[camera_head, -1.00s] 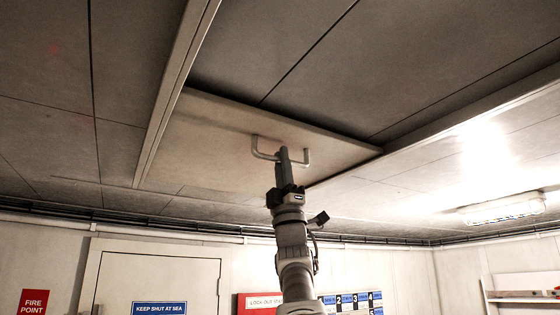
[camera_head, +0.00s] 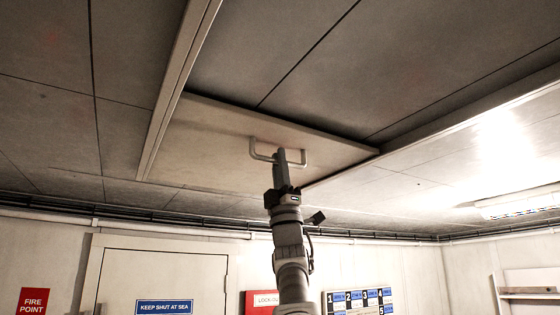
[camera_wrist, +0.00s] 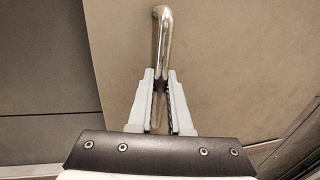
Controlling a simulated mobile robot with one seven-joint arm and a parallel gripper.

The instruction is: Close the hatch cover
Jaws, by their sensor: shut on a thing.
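The hatch cover (camera_head: 205,140) is a pale beige panel overhead, between two ceiling rails. It also fills much of the wrist view (camera_wrist: 230,60). A U-shaped metal handle (camera_head: 254,150) hangs from its underside, and the handle's bar shows in the wrist view (camera_wrist: 165,38). My gripper (camera_head: 280,158) reaches up from below. In the wrist view my gripper (camera_wrist: 160,85) has its two pale fingers on either side of the bar, shut on the handle. The upper face of the cover is hidden.
Long rails (camera_head: 172,90) flank the cover, with dark ceiling panels (camera_head: 290,50) beside and beyond it. A lit lamp (camera_head: 520,203) is at the right. Below are a door marked KEEP SHUT AT SEA (camera_head: 165,270), a FIRE POINT sign (camera_head: 33,301) and a numbered board (camera_head: 358,300).

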